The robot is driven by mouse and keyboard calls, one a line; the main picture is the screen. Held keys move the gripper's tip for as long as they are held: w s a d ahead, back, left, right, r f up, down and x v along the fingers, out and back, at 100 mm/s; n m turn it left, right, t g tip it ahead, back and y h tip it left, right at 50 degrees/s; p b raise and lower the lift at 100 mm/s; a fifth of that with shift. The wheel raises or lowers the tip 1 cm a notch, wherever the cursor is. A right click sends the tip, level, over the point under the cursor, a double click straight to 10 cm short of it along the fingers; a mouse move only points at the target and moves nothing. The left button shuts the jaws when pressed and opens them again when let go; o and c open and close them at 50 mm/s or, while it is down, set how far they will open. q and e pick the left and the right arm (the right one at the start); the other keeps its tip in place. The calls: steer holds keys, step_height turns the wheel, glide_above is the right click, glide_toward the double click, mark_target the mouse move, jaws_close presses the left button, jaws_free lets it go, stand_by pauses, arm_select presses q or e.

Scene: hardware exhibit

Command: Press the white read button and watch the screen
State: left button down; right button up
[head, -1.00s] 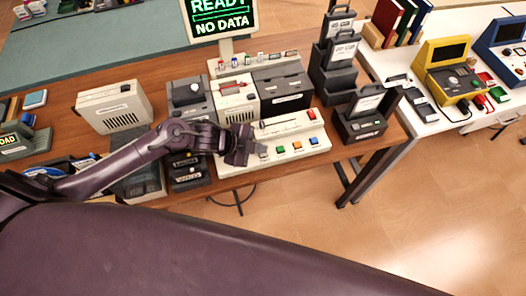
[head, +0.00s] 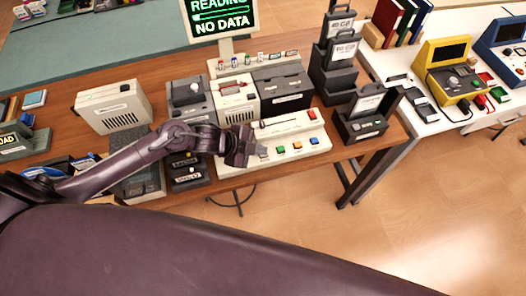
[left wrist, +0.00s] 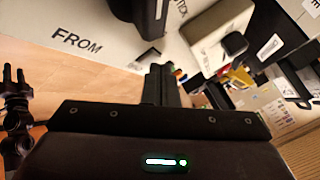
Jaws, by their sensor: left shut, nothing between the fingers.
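The screen (head: 220,15) at the top of the head view shows green text, "READING" above "NO DATA". Below it, a cream control panel (head: 300,135) has green, yellow and blue buttons along its front and a red one higher up. My left gripper (head: 262,150) is shut and empty at the left end of this button row. I cannot make out the white read button; the gripper covers that area. In the left wrist view the shut fingers (left wrist: 161,85) are over a pale surface lettered "FROM". My right gripper is not in view.
A cream box (head: 112,107) and dark units stand left of the panel. A dark open-lidded case (head: 362,120) stands to its right near the table edge. A white table (head: 420,95) with a yellow device (head: 450,75) is farther right. Open floor lies in front.

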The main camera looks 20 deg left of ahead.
arm_select(q)
steer(key=shift+r+p, duration=0.75)
steer(key=shift+r, duration=0.05)
step_height(320, 180, up, 5)
steer(key=p, duration=0.4)
steer(key=shift+p, duration=0.35)
stand_by(0.5)
